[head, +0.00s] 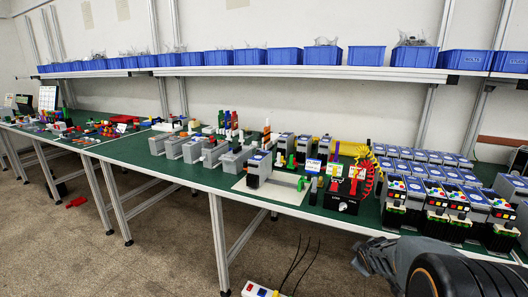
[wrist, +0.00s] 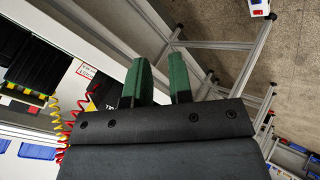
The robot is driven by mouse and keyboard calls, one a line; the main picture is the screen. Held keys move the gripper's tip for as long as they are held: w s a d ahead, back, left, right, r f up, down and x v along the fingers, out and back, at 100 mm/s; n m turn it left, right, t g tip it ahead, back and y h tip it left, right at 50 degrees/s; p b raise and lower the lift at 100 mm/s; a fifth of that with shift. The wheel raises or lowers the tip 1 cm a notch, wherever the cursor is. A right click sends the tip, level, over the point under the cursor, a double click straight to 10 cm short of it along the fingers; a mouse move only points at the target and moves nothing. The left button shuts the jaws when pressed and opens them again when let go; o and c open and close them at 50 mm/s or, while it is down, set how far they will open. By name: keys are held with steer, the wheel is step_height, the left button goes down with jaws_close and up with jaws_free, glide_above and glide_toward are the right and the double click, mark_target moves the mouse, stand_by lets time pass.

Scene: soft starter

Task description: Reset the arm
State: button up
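My gripper (head: 368,260) shows at the lower right of the head view, below and in front of the workbench (head: 150,153). My dark arm links run from it toward the lower right corner. In the wrist view, my gripper (wrist: 160,84) has two green-padded fingers with a gap between them. Nothing is seen held in the gap. The fingers are apart from the bench parts, with the bench's metal frame and the floor behind them.
The green-topped bench carries grey devices (head: 259,168), a black test box (head: 346,195) with coiled red and yellow leads, and several blue-topped units (head: 420,180). Blue bins (head: 282,56) line the shelf. A white power strip (head: 262,290) lies on the open floor.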

steer(key=s+a+r+m+g+y+p, duration=0.1)
steer(key=s+a+r+m+g+p, duration=0.1)
steer(key=s+a+r+p, duration=0.3)
steer(key=s+a+r+m+g+y+p, duration=0.2)
steer(key=s+a+r+m+p, duration=0.3)
steer(key=s+a+r, duration=0.4)
steer(key=s+r, duration=0.5)
steer(key=s, duration=0.2)
steer(key=shift+a+r+m+p, duration=0.2)
steer(key=shift+r+m+p, duration=0.1)
steer(key=shift+p, duration=0.1)
steer(key=shift+r, duration=0.15)
